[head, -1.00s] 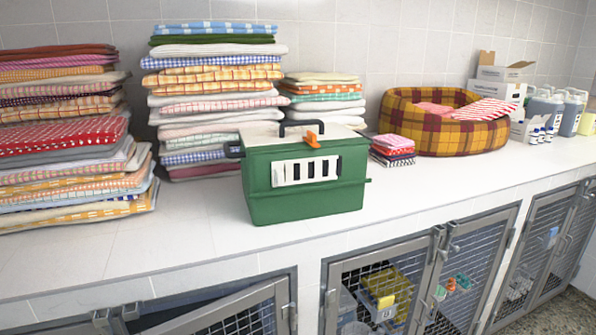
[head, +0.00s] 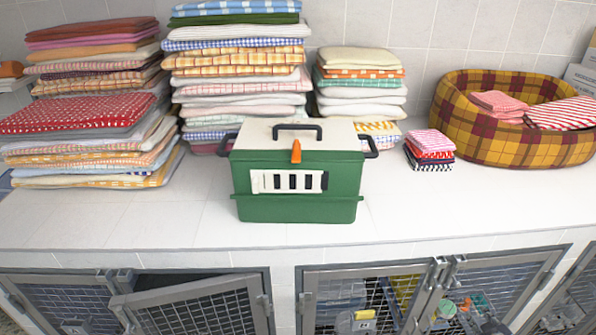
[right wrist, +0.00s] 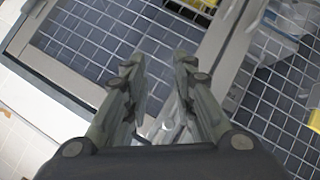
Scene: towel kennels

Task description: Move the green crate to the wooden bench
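The green crate (head: 300,207) stands upright on the white tiled counter, near the middle of the head view. It has a pale lid (head: 262,134) with a dark top handle, an orange latch, a white barred vent in front and dark handles at both sides. My right gripper (right wrist: 160,75) shows in the right wrist view with its two fingers apart and nothing between them, in front of the mesh doors below the counter. Neither gripper shows in the head view. No wooden bench is in view.
Towel stacks (head: 240,85) stand behind the crate and to its left (head: 85,120). Small folded cloths (head: 430,150) and a plaid pet bed (head: 470,130) are to its right. The counter in front of the crate is clear. One mesh door (head: 195,305) below stands ajar.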

